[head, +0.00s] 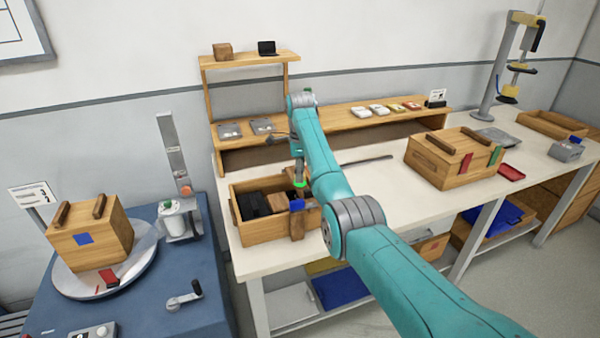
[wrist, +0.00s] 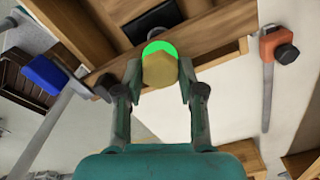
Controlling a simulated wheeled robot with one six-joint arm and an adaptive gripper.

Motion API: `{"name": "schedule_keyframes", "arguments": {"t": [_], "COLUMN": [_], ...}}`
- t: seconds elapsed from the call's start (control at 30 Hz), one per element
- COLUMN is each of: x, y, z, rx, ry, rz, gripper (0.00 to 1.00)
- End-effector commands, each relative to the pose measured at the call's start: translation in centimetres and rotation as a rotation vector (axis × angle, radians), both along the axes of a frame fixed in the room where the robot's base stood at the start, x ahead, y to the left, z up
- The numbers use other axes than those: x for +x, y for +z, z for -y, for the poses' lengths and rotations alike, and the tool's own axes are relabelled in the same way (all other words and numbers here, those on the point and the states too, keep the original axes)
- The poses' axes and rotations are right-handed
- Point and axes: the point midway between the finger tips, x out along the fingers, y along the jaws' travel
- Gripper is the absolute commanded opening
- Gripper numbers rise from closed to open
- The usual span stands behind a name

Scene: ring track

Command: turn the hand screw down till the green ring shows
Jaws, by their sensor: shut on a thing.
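The hand screw's yellow-brown, six-sided head (wrist: 160,72) is in the middle of the wrist view. My gripper (wrist: 160,66) is shut on it, one finger on each side. A bright green ring (wrist: 157,46) shows just beyond the head, along its far edge. In the head view the green ring (head: 300,184) shows below my gripper (head: 298,172), over the right part of an open wooden crate (head: 262,238). The screw's head is too small to tell apart there, and its shaft is hidden in the wrist view.
The crate holds dark blocks (head: 254,204) on the white bench (head: 385,190). A lidded wooden box (head: 432,165) stands to the right. A shelf (head: 350,122) runs behind. A blue table (head: 190,262) is at left. An orange clamp part (wrist: 270,45) shows in the wrist view.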

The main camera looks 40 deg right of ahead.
Motion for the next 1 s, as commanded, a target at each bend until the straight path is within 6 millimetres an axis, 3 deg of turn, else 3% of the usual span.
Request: {"name": "schedule_keyframes", "arguments": {"t": [0.3,0.8,0.83,0.9,1.0], "x": [0.0,0.0,0.0,0.0,0.0], "y": [-0.11,-0.13,-0.13,-0.12,-0.09], "z": [-0.06,-0.07,-0.08,-0.07,-0.05], "rx": [0.001,0.001,0.001,0.001,0.001], "ry": [-0.105,-0.12,-0.12,-0.12,-0.12], "rz": [-0.001,-0.001,-0.001,-0.001,-0.001], "gripper": [0.04,0.04,0.44,0.61,0.64]}}
